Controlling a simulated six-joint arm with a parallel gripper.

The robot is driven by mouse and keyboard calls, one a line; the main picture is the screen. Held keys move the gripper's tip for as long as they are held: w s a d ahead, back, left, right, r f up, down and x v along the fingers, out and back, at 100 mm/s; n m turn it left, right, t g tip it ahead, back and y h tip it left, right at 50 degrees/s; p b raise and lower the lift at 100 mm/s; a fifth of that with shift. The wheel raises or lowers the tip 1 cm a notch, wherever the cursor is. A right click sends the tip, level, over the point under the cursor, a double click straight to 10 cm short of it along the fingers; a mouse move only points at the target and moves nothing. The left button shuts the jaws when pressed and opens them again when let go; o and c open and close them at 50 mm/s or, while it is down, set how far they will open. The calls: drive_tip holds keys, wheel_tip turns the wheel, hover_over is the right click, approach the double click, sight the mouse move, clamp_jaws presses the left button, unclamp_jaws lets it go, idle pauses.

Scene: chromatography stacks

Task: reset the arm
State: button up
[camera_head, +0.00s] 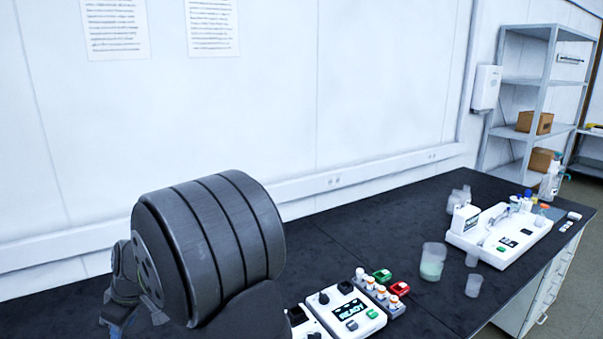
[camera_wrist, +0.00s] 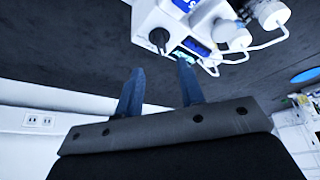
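My gripper (camera_wrist: 160,92) shows in the wrist view with its two blue-grey fingers spread apart. Nothing shows between the fingertips, so it is open and empty. Beyond the fingertips is a white instrument (camera_wrist: 165,22) with a black knob, a lit display and white tubes. In the head view my dark, rounded arm link fills the lower left, and part of my gripper (camera_head: 122,285) shows at its left side, above the black bench. Its fingertips are not clear there.
The black bench (camera_head: 335,245) runs along a white wall. A white device with a "READY" display (camera_head: 345,308) stands by several capped vials. A beaker (camera_head: 432,262) and another white instrument (camera_head: 500,232) stand at the right.

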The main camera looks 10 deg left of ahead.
drive_tip(key=v, duration=0.9)
drive_tip(key=x, duration=1.8)
drive_tip(key=shift+d+r+m, duration=0.1)
drive_tip(key=shift+r+m, duration=0.05)
drive_tip(key=shift+m, duration=0.15)
drive_tip(key=shift+s+m+t, duration=0.2)
drive_tip(key=shift+m+t, duration=0.4)
drive_tip(key=shift+m, duration=0.7)
drive_tip(key=shift+s+m+t+h, duration=0.15)
drive_tip(key=shift+m+t, duration=0.15)
drive_tip(key=shift+m, duration=0.55)
drive_tip(key=shift+s+m+t+h, duration=0.15)
drive_tip(key=shift+m+t, duration=0.15)
drive_tip(key=shift+m, duration=0.55)
drive_tip(key=shift+m+t+h, duration=0.4)
drive_tip(key=shift+m+t, duration=0.2)
drive_tip(key=shift+m, duration=1.2)
drive_tip(key=shift+v, duration=2.05)
